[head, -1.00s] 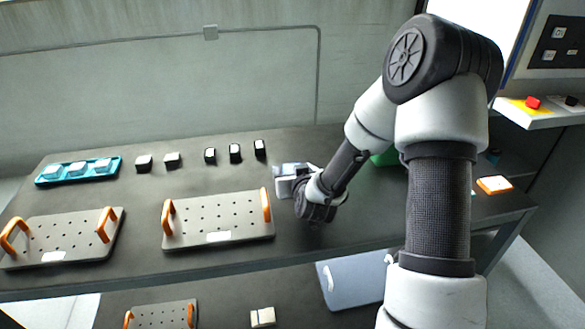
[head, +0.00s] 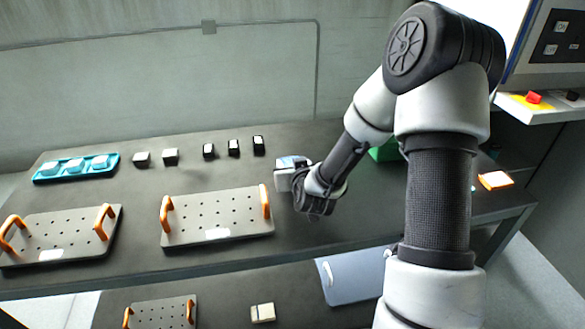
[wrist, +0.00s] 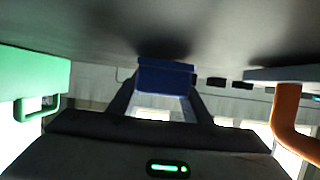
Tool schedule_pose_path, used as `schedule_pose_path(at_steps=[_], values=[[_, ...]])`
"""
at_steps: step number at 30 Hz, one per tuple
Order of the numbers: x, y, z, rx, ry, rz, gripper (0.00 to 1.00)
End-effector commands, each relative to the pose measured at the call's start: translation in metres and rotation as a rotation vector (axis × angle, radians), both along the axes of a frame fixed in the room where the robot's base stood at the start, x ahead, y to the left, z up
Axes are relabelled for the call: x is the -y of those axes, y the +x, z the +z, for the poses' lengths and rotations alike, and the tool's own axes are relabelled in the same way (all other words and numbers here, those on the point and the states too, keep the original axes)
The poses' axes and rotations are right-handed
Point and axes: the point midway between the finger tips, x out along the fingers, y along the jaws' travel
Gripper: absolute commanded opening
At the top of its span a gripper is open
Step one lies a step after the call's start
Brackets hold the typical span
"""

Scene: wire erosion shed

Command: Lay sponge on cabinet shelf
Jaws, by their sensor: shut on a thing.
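My gripper (head: 290,174) is low over the dark table top (head: 190,185), just right of the middle perforated plate. In the wrist view my gripper (wrist: 164,100) has its two dark fingers closed on a blue block (wrist: 166,76), which I take to be the sponge. The block sits between the fingertips, close to the table surface; I cannot tell whether it touches it. In the head view only a small blue patch shows at the gripper, and the rest is hidden. I cannot make out a cabinet shelf in either view.
A perforated plate with orange handles (head: 218,215) lies left of my gripper. A green box (head: 384,151) stands right, partly behind my arm. Several small black-and-white blocks (head: 208,151) and a teal tray (head: 40,178) are further back. A grey-blue panel with pale handles (head: 350,278) is below the table edge.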

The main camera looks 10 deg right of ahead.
Motion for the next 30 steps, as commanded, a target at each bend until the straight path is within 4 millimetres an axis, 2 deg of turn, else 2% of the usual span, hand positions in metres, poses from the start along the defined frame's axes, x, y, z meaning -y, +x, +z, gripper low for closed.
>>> schedule_pose_path(at_steps=[6,13,17,24,27,29,30], values=[[0.000,0.001,0.047,0.006,-0.003,0.000,0.20],[0.000,-0.001,0.082,0.002,-0.002,0.000,0.20],[0.000,-0.013,0.074,-0.006,-0.002,0.000,0.20],[-0.001,-0.059,0.030,-0.009,-0.003,-0.001,0.20],[-0.001,-0.078,0.017,-0.007,-0.002,0.000,0.20],[-0.002,-0.089,0.011,-0.006,-0.001,0.001,0.20],[-0.002,-0.092,0.016,-0.002,0.001,0.002,0.20]])
